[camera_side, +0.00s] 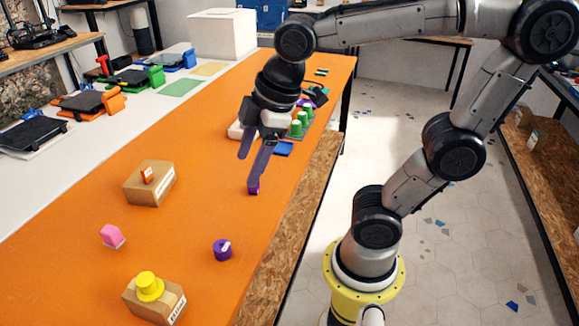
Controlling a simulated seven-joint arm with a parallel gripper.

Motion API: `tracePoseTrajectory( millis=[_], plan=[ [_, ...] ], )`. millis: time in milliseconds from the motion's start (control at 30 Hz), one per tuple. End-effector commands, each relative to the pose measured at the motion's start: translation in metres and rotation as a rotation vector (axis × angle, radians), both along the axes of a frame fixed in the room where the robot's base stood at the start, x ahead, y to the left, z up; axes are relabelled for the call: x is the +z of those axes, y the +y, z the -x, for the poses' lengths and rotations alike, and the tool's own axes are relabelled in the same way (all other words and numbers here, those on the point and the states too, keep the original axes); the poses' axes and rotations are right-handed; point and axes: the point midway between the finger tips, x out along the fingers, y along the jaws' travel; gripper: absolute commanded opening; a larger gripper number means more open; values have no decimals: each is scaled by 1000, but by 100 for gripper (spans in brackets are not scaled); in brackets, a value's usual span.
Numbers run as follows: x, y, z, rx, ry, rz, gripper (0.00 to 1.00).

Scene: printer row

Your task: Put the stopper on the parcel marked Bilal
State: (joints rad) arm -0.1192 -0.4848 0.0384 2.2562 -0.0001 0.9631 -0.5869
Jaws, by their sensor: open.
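Two brown box-like parcels stand on the orange table. The near parcel (168,305) has a lettered label on its side, too small to read, and a yellow stepped round piece (149,285) on top. The farther parcel (141,194) has a small orange and white piece (148,175) on top; I see no readable name on it. I cannot tell for sure which piece is the stopper. My gripper (248,172) is open, fingers pointing down, beyond and right of the farther parcel. A small purple piece (253,190) shows at its nearer fingertip; I cannot tell whether they touch.
A purple round piece (223,251) and a pink block (112,235) lie nearer on the table. Green pieces (303,118) and a blue flat piece (283,149) are behind my gripper. Printers (92,103) line the white surface at left. The table between the parcels and my gripper is mostly clear.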

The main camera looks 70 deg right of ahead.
Motion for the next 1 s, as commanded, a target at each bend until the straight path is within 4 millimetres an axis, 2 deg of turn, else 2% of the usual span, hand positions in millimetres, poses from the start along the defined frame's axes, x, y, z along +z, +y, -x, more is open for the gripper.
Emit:
tracePoseTrajectory(
  millis=[33, 100, 200, 300, 467, 1000],
  plan=[
    [-3, -8, 16, -135, -26, -46, 70],
    [-8, -16, 32, -302, -52, -108, 70],
    [-16, -22, 49, -486, -81, -181, 70],
    [-21, -26, 59, -598, -100, -229, 70],
    [-24, -28, 63, -658, -106, -255, 70],
    [-24, -27, 63, -653, -105, -253, 70]
  ],
)
